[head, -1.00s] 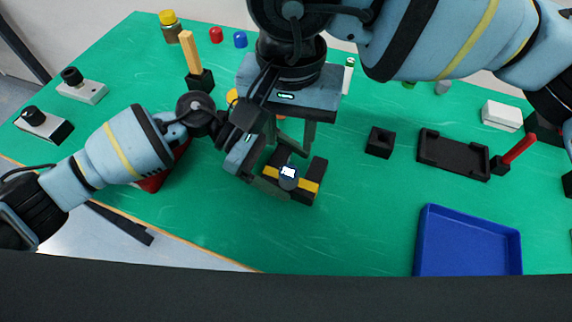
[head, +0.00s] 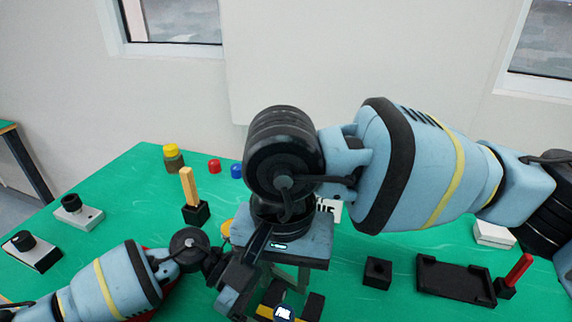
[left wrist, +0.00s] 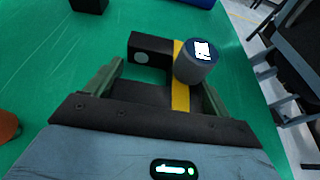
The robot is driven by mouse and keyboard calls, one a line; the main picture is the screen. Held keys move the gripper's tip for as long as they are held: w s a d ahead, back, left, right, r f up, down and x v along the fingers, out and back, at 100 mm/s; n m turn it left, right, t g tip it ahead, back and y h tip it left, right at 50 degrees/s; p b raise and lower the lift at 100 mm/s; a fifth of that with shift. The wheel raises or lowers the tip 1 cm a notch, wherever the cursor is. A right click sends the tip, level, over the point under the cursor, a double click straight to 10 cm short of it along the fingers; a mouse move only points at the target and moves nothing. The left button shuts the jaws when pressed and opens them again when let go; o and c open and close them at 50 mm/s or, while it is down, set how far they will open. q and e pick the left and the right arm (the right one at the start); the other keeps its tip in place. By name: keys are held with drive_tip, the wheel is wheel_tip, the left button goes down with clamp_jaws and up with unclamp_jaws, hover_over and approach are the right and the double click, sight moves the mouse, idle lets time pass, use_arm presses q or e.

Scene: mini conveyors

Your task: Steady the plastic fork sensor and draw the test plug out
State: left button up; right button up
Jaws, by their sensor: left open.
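The fork sensor, black with a yellow stripe, is low in the head view, where its right block (head: 313,306) shows; it also shows in the left wrist view (left wrist: 151,49). The test plug, a grey cylinder with a white label on top (head: 284,313), stands at the yellow stripe and shows whole in the left wrist view (left wrist: 196,64). My left gripper (left wrist: 160,82) is open, its fingers on either side of the sensor; contact is unclear. My right gripper (head: 287,279) points down behind the plug in the head view, its fingers seemingly apart and empty.
On the green table, a black socket block (head: 378,272), a black tray (head: 455,279) and a red stick (head: 519,268) are at right. A wooden peg in a black block (head: 195,213) and two knob boxes (head: 78,213) (head: 31,251) are at left. A wall stands behind.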

use_arm(q)
drive_tip(key=o, duration=1.1)
drive_tip(key=shift+f, duration=0.25)
drive_tip(key=shift+c, duration=0.2)
drive_tip(key=shift+r, duration=0.1)
drive_tip(key=v, duration=1.2)
